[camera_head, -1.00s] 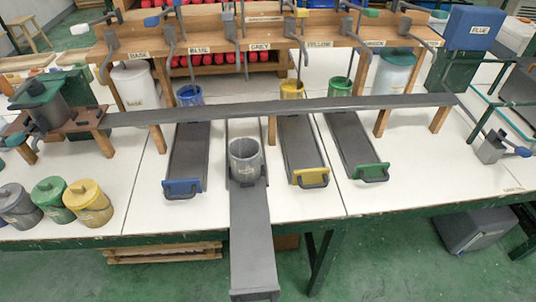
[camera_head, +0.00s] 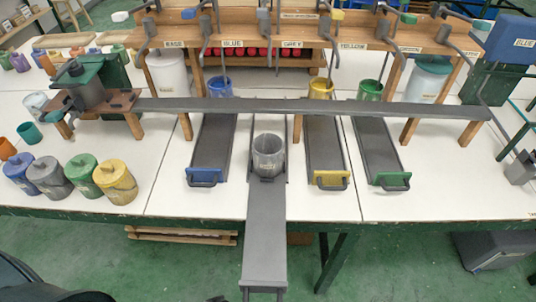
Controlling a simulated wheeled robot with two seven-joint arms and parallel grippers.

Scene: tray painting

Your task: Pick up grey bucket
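The grey bucket (camera_head: 268,160) stands upright and open at the top. It rests on a long grey slide (camera_head: 266,225) pulled out past the table's front edge, under the GREY label. A second grey container (camera_head: 50,180), with a lid, stands at the left of the table among other lidded ones. Neither of my grippers can be made out. A dark shape at the lower left corner seems to be part of my own body.
Slides with blue (camera_head: 207,175), yellow (camera_head: 331,180) and green (camera_head: 389,181) handles flank the bucket. A grey rail (camera_head: 320,107) on wooden legs crosses behind it. White tabletop (camera_head: 440,185) is clear at the right. A wooden pallet (camera_head: 180,236) lies on the floor.

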